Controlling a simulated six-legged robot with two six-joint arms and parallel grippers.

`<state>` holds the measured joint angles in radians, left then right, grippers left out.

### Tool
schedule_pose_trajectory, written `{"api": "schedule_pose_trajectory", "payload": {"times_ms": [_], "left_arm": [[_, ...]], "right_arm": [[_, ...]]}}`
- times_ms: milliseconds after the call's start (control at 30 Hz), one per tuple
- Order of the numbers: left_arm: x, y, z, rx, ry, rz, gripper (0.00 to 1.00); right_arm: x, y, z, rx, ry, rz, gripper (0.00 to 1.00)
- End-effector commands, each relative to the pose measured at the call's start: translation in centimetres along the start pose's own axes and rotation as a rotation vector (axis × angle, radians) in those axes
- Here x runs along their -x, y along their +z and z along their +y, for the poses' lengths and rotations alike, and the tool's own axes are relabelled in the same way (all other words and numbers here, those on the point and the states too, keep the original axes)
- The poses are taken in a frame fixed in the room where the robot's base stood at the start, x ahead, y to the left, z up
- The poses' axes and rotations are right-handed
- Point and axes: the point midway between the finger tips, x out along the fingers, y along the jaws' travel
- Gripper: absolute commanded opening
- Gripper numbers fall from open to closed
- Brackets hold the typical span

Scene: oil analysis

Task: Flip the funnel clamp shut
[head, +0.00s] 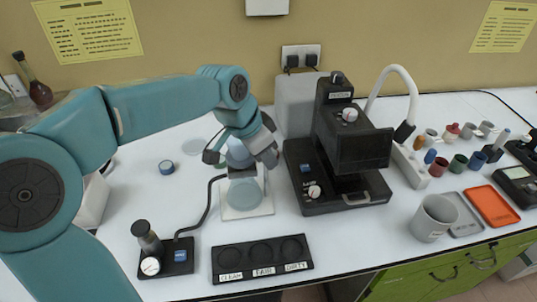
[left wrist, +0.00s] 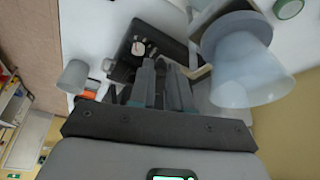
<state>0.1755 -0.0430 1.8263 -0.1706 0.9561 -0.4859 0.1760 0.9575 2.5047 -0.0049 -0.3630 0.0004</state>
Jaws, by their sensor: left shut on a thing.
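My left gripper (head: 262,150) is beside the pale translucent funnel (head: 238,153), above the vacuum filter stand. In the left wrist view my gripper (left wrist: 162,75) points away with its fingers close together, shut on a small dark part between them. This looks like the funnel clamp, but the fingers hide most of it. The funnel (left wrist: 240,62) shows large to the right of the fingers in that view. Below the funnel a pale round glass vessel (head: 245,194) sits on a white square base (head: 262,209). My right gripper is not in view.
A black machine (head: 345,150) stands close right of the stand. A gauge pump (head: 150,262) with a black hose is front left. A black CLEAN/FAIR/DIRTY tray (head: 262,262) lies in front. A grey cup (head: 432,218) and an orange tray (head: 490,206) are right.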

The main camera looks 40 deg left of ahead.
Motion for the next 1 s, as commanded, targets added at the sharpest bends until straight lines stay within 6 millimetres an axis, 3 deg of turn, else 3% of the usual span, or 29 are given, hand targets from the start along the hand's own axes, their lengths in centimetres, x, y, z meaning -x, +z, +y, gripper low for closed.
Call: {"api": "schedule_pose_trajectory", "payload": {"times_ms": [467,500,567,600,867,1000], "left_arm": [[0.1,0.0,-0.1,-0.014,0.003,0.003,0.00],[0.1,0.0,-0.1,-0.014,0.003,0.003,0.21],[0.1,0.0,-0.1,-0.014,0.003,0.003,0.40],[0.1,0.0,-0.1,-0.014,0.003,0.002,0.43],[0.1,0.0,-0.1,-0.014,0.004,0.001,0.43],[1.3,0.0,-0.1,-0.014,0.003,0.003,0.43]], "right_arm": [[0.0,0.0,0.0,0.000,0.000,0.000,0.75],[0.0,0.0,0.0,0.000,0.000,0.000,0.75],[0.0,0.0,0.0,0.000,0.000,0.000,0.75],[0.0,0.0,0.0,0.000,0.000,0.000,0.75],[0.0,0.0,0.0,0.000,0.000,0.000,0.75],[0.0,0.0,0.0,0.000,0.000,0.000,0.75]]}}
